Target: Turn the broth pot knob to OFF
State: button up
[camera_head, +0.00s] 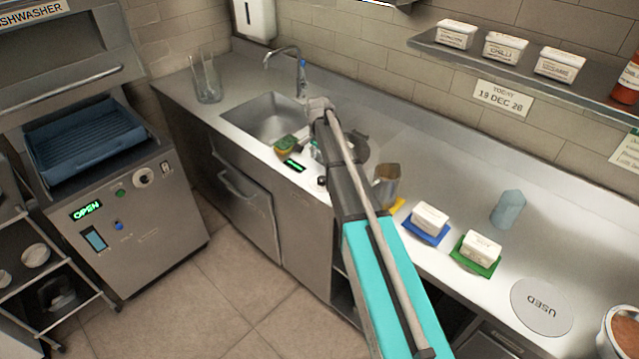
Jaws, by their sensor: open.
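My arm reaches over the counter (400,195) from the lower right, and its far end bends down beside the sink. I cannot make out the gripper fingers; the forearm covers that place. A dark round shape (360,150) shows partly behind the forearm, and I cannot tell whether it is the broth pot. A small dark round piece (322,181) at the counter's front edge, just left of the forearm, may be the knob. Its marking is too small to read. A small black display (293,165) with green characters lies to its left.
The sink (265,118) with its tap and a green-yellow sponge (285,144) are left of my arm. The dishwasher (135,215) stands left.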

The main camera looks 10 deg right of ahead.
aim_at(322, 179)
jog(key=shift+s+d+f+b, duration=0.1)
jog(key=shift+f+b, duration=1.9)
jog(key=shift+f, duration=0.15)
jog(key=shift+s+d+f+b, duration=0.1)
jog(key=shift+f+b, duration=1.9)
jog(key=shift+f, duration=0.1)
